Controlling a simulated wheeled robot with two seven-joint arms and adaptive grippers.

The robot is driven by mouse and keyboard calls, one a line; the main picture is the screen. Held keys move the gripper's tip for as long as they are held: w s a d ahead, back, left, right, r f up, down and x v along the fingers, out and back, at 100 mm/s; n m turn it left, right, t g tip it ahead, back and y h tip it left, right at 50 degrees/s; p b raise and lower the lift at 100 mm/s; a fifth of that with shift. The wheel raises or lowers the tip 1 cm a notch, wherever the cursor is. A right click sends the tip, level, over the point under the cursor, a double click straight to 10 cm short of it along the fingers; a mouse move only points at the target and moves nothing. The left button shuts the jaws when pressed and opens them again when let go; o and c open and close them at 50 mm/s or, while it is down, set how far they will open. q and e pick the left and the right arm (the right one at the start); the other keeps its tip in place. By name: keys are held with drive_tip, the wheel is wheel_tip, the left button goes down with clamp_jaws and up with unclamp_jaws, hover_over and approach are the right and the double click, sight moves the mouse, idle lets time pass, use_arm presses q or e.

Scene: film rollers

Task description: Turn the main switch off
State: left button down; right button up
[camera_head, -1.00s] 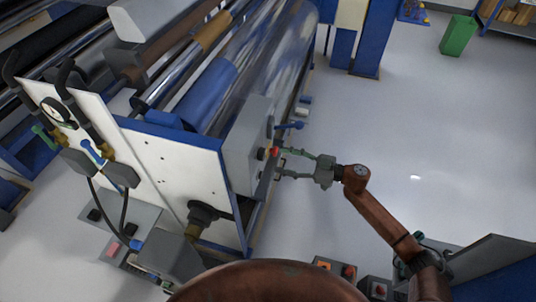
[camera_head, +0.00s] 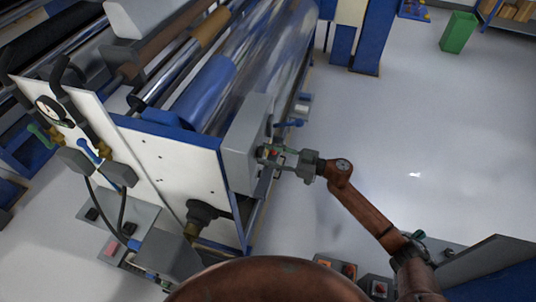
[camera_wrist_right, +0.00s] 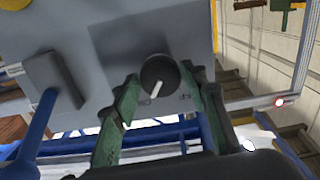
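The main switch appears to be the black round knob (camera_wrist_right: 159,74) with a white pointer mark, on the face of a grey control box (camera_head: 243,140). The pointer slants down and left in the wrist view. My right gripper (camera_head: 270,156) is at the box's right face. In the wrist view its two green fingers (camera_wrist_right: 164,90) stand apart, one on each side of the knob, with narrow gaps showing. Whether they touch it deeper down cannot be told. In the head view the fingers hide the knob. My left gripper is out of view.
A blue lever (camera_head: 289,123) sticks out of the box just beyond the gripper, and it also shows in the wrist view (camera_wrist_right: 38,125). A small red part (camera_head: 274,153) shows by the fingers. Machine rollers (camera_head: 205,95) lie behind the box. Open floor (camera_head: 430,150) is at the right.

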drive_tip(key=c, duration=0.7)
drive_tip(key=shift+n+b, duration=3.8)
drive_tip(key=shift+n, duration=3.1)
drive_tip(key=o, duration=1.2)
drive_tip(key=shift+c, duration=0.2)
